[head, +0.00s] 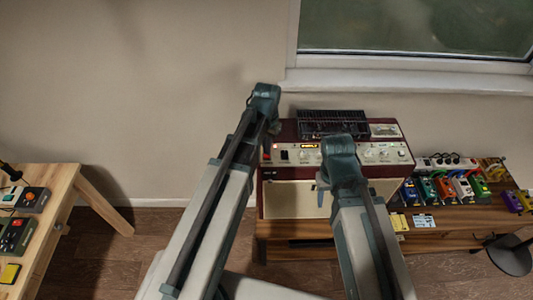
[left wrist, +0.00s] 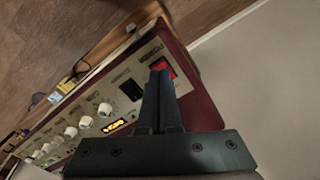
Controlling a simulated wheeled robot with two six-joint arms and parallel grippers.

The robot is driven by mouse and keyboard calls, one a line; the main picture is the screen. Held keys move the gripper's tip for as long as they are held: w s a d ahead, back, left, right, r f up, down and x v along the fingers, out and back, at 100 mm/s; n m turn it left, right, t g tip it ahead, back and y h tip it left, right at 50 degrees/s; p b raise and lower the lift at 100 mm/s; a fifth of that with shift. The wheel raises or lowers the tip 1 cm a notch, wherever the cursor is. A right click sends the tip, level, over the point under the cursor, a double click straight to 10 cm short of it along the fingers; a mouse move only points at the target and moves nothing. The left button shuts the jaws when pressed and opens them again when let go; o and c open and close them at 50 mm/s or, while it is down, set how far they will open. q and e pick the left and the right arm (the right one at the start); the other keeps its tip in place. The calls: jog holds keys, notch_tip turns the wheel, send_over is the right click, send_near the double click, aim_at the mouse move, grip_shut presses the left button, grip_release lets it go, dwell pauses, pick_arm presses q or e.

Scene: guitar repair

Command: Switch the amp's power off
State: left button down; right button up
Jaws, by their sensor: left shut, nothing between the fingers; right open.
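The dark red amp (head: 388,172) stands on a wooden bench, with its cream control panel facing me. In the left wrist view the panel (left wrist: 95,108) shows white knobs, an orange lit display (left wrist: 115,126), a black switch (left wrist: 131,90) and a red switch (left wrist: 171,71) near the panel's end. My left gripper (head: 273,129) is at the amp's left end. Its shut, empty fingers (left wrist: 160,76) partly cover the red switch; I cannot tell whether they touch it. My right gripper (head: 321,192) is open and empty in front of the amp's grille.
A black slotted unit (head: 331,122) sits on top of the amp. Several coloured pedals (head: 445,188) stand on the bench (head: 440,240) to the right. A wooden table (head: 62,190) with more pedals is at the left. Floor between table and bench is clear.

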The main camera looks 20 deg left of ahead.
pick_arm(q)
jog(key=shift+f+b, duration=0.85)
jog(key=shift+f, duration=0.05)
dwell(0.3)
jog(key=shift+r, duration=0.15)
notch_tip(320, 180, up, 7)
jog(key=p, duration=0.7)
jog(key=shift+f, duration=0.2)
jog(key=s+d+f+b, duration=0.5)
jog(key=s, duration=0.2)
jog(key=s+d+f+m+y+b, duration=0.1)
jog(key=s+d+f+b, duration=0.3)
jog(key=s, duration=0.3)
jog(key=shift+s+d+f+b, duration=0.15)
jog(key=shift+d+f+b, duration=0.3)
jog(key=shift+d, duration=0.3)
